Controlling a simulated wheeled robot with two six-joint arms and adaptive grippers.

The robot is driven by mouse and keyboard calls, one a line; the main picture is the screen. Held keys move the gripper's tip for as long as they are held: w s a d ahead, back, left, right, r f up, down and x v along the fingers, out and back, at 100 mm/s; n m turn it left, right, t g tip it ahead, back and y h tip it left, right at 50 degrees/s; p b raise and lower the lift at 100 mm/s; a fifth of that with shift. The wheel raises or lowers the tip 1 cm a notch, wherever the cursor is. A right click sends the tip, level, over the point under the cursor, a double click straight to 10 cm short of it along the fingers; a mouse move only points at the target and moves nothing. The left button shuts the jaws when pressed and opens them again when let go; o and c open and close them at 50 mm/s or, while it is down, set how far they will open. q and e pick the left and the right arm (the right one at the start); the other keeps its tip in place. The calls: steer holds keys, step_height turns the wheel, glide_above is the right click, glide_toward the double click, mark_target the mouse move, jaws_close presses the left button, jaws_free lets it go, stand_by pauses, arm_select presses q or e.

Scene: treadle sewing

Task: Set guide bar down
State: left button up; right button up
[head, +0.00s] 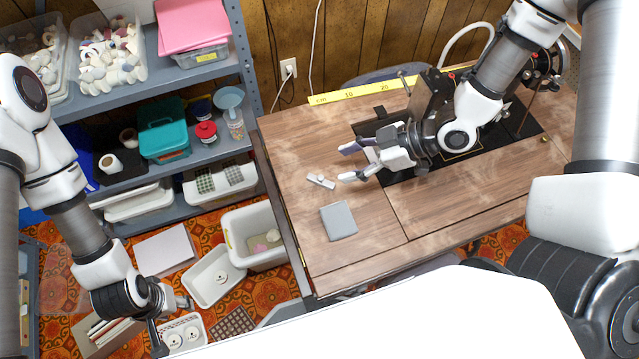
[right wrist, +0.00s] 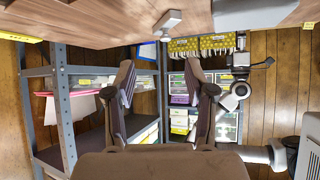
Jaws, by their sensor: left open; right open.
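The guide bar, a small pale grey piece (head: 321,181), lies on the wooden sewing table top (head: 300,150), left of my right gripper. It also shows at the top of the right wrist view (right wrist: 168,21). My right gripper (head: 347,163) is open and empty, its fingertips just right of the bar and apart from it. Its two dark fingers stand apart in the right wrist view (right wrist: 163,95). My left gripper (head: 174,322) is open and empty, low at the left over the floor items.
A grey square pad (head: 339,221) lies on the table below the bar. A yellow ruler (head: 345,95) runs along the back edge. The dark sewing machine (head: 428,95) is partly behind my right arm. Grey shelves (head: 193,73) and a white bin (head: 238,244) stand left.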

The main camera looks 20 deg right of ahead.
mark_target(320, 176)
steer(key=x, duration=0.8)
steer(key=shift+s+f, duration=0.2)
steer(key=shift+f, duration=0.1)
steer(key=shift+d, duration=0.1)
jaws_close()
